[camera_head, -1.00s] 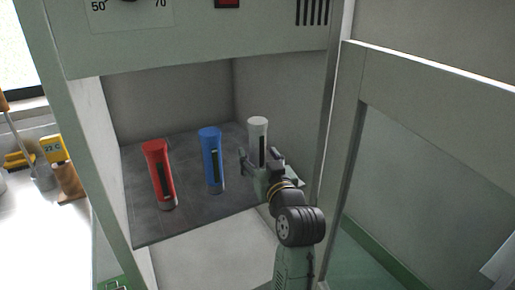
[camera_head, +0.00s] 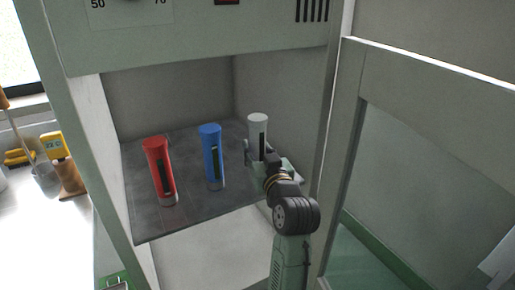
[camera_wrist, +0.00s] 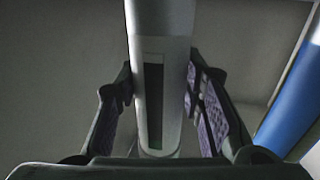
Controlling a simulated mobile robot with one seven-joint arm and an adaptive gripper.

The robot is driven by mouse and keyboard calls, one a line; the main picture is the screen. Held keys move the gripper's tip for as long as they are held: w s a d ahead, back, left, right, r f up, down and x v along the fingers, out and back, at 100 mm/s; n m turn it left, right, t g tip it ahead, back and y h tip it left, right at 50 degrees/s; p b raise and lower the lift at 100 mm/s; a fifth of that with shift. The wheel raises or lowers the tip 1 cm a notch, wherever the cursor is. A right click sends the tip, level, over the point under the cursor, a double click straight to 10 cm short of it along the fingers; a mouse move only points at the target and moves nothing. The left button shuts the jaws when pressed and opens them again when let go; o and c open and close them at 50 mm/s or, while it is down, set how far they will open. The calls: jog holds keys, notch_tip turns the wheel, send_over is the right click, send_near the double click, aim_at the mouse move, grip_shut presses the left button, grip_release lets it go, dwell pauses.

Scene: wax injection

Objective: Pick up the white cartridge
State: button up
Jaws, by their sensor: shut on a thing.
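The white cartridge (camera_head: 257,131) stands upright on the dark shelf (camera_head: 190,207) inside the cabinet, at the right of the row. It has a dark vertical window strip. My gripper (camera_head: 259,161) is around its lower part, coming from the front right. In the wrist view, the cartridge (camera_wrist: 161,75) fills the middle, with my gripper's fingers (camera_wrist: 160,100) on both sides of it. My gripper is shut on the cartridge. The cartridge's base is hidden behind the gripper in the head view.
A blue cartridge (camera_head: 210,145) stands just left of the white one and also shows at the right of the wrist view (camera_wrist: 296,100). A red cartridge (camera_head: 158,165) stands farther left. The cabinet's side wall (camera_head: 285,110) is close on the right. An open glass door (camera_head: 410,180) is at the right.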

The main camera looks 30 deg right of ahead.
jog(key=c, duration=0.4)
grip_shut()
jog(key=shift+r, duration=0.15)
